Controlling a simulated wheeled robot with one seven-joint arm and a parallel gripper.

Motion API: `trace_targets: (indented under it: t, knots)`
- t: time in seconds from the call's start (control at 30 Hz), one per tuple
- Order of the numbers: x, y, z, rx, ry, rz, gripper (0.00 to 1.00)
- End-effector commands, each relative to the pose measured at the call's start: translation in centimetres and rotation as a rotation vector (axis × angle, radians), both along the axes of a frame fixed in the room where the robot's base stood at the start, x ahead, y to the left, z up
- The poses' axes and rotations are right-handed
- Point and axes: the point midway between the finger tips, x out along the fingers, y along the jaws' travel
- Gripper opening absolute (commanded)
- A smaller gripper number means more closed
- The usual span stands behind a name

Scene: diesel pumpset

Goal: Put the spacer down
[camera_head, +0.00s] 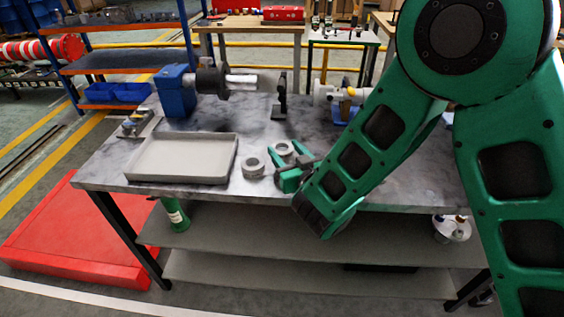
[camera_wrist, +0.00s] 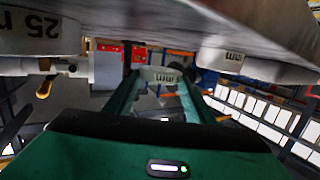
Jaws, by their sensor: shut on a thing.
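My gripper (camera_head: 287,163) is low over the front of the grey workbench (camera_head: 225,196). It is shut on a pale ring-shaped spacer (camera_head: 283,148). In the wrist view the held spacer (camera_wrist: 160,74) shows "mm" lettering between the green fingertips. I cannot tell whether it touches the bench top. A second ring spacer (camera_head: 253,167) stands just left of the gripper in the head view. The wrist view shows a nearby spacer at right (camera_wrist: 222,60) and a larger-looking one marked "25 m…" at left (camera_wrist: 40,32). My arm hides part of the bench.
A shallow grey tray (camera_head: 182,180) lies left of the spacers. A blue machine (camera_head: 174,92) with a shaft assembly stands behind, and another blue-based part is near my arm. Bare bench lies behind the spacers. A red platform (camera_head: 70,235) is on the floor at left.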

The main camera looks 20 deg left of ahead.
Motion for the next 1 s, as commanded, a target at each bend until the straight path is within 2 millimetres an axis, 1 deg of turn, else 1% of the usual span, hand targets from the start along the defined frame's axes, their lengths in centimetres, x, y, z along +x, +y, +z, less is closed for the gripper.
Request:
trace_targets:
  t: [0.07, 0.2, 0.4, 0.7, 0.87, 0.9, 0.93, 0.97, 1.0]
  knots:
    - [0.0, 0.1, -0.6, -0.002, 0.001, 0.001, 0.26]
    - [-0.1, 0.1, -2.4, -0.005, 0.002, 0.003, 0.26]
    - [0.0, 0.1, -3.9, -0.002, 0.002, 0.002, 0.26]
    - [0.0, 0.1, -3.9, -0.001, 0.001, 0.001, 0.26]
    - [0.0, 0.1, -4.3, -0.003, 0.000, 0.001, 0.26]
    - [0.0, 0.1, -4.3, -0.002, 0.001, 0.000, 0.56]
    - [0.0, 0.1, -4.3, -0.002, 0.001, 0.000, 0.63]
    - [0.0, 0.1, -4.3, -0.002, 0.001, 0.000, 0.69]
    - [0.0, 0.1, -4.3, -0.002, 0.001, 0.000, 0.69]
